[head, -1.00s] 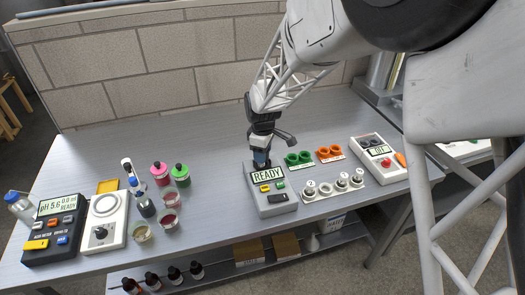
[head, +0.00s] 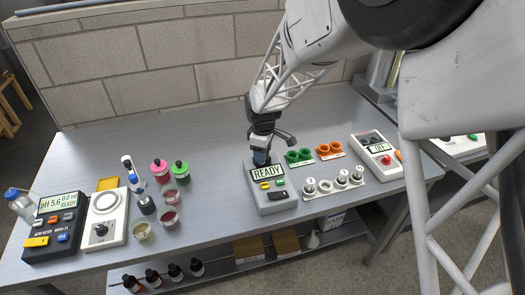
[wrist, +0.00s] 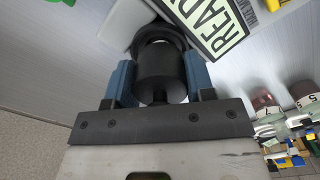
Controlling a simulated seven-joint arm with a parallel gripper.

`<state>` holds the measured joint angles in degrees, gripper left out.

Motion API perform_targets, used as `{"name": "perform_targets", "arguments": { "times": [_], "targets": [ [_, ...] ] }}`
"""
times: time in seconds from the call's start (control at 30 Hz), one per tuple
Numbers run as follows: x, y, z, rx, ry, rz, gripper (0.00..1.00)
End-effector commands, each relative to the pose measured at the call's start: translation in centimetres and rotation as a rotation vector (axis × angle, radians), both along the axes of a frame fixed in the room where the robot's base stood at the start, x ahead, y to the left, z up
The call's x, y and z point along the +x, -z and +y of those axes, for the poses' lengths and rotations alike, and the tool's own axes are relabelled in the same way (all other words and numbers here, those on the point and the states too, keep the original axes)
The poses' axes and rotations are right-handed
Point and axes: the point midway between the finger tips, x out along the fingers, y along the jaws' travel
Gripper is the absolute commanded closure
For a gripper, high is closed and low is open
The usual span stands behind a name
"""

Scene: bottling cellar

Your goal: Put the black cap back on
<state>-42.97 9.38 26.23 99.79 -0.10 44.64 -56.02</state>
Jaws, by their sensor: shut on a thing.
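In the wrist view a black cylindrical cap (wrist: 158,70) with a small knob on its near end sits between the two blue fingers of my gripper (wrist: 160,75). My gripper is shut on it. A dark round ring (wrist: 178,32) shows just beyond the cap, beside the READY display; I cannot tell whether the cap is seated in it. In the head view my gripper (head: 261,157) points down at the back end of the grey READY instrument (head: 272,203), and the cap is too hidden there to make out.
Green cups (head: 299,157) and orange cups (head: 329,150) stand right of the instrument, with a white holder of round vials (head: 333,190) in front of them. Bottles, jars, a white stirrer plate (head: 105,230) and a pH meter (head: 52,228) stand at the left. The bench's back middle is clear.

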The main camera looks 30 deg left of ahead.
Motion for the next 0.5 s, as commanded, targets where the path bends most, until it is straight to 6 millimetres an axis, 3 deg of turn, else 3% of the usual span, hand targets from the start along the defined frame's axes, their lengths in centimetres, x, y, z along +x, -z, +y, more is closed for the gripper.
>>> {"name": "perform_targets", "arguments": {
  "times": [0.5],
  "targets": [
    [0.17,0.51,0.09,0.001,0.000,-0.001,0.73]
  ]
}}
